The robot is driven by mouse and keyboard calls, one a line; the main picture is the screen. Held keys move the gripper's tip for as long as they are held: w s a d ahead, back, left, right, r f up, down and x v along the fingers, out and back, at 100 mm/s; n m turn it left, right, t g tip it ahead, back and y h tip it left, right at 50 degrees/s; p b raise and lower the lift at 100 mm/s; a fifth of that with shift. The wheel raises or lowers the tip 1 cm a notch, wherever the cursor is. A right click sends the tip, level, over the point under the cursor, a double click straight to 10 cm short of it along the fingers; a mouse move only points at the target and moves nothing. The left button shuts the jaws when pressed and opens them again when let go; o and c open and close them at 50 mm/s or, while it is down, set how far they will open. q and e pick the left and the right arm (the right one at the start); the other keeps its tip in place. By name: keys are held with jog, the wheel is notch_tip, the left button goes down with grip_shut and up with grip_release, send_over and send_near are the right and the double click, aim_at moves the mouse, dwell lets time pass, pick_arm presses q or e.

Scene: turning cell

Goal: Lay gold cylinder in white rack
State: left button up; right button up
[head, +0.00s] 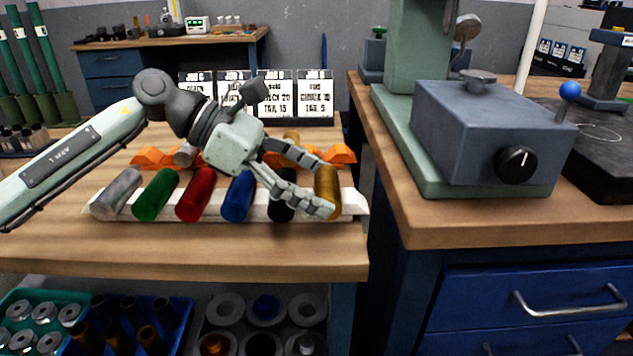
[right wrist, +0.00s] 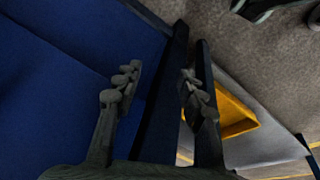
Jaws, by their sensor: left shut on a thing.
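The white rack (head: 352,201) lies along the front of the wooden bench in the head view. It holds a silver (head: 117,192), a green (head: 155,194), a red (head: 196,193), a blue (head: 239,196) and a black cylinder (head: 282,206) in a row. My left gripper (head: 324,184) is shut on the gold cylinder (head: 327,199) at the rack's right end. Its lower end overlaps the rack; I cannot tell whether it rests there. My fingers partly hide it and the black cylinder. My right gripper (right wrist: 160,84) shows only in the right wrist view, open and empty.
An orange rack (head: 150,158) stands behind with a silver piece (head: 186,154) and a gold-coloured piece (head: 291,137). Job cards (head: 313,95) stand at the back. A grey-green machine (head: 480,130) stands on the right bench. Trays of parts (head: 25,310) sit below.

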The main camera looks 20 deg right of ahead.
pick_arm(q)
jog(key=shift+f, duration=0.15)
dwell(0.6)
jog(key=o, duration=1.4)
jog(key=v, duration=1.2)
